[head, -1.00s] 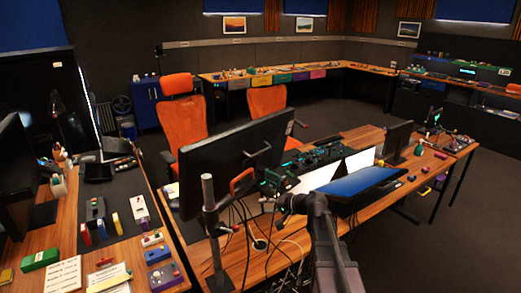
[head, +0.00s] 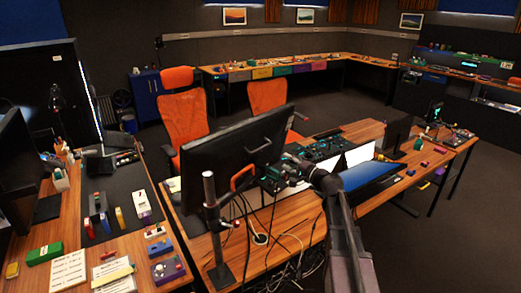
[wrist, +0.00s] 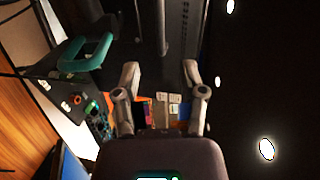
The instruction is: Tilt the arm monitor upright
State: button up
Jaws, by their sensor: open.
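The arm monitor (head: 232,142) is a large black screen on a grey pole (head: 214,235), seen from behind in the head view. It leans at an angle over the desk. An orange handle (head: 243,177) shows by its lower edge. My gripper (head: 294,164) is just right of the monitor, apart from the orange handle, at about its height. In the wrist view my gripper (wrist: 160,80) has its two fingers spread, with nothing between them. A teal handle (wrist: 88,54) is left of the fingers there. I cannot tell what the dark shape at the top is.
A second, smaller monitor (head: 393,138) and a blue slanted screen (head: 362,174) stand right of my arm. Orange chairs (head: 182,124) are behind the desk. Cables (head: 285,225) hang below it. A left desk (head: 130,262) holds several small items.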

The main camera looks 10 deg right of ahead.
aim_at(261, 149)
jog(key=shift+w, duration=0.1)
jog(key=x, duration=1.3)
jog(key=shift+w+a+r, duration=0.1)
jog(key=shift+w+a, duration=0.1)
jog(key=shift+a, duration=0.15)
jog(key=shift+c, duration=0.2)
grip_shut()
jog(key=shift+p, duration=0.3)
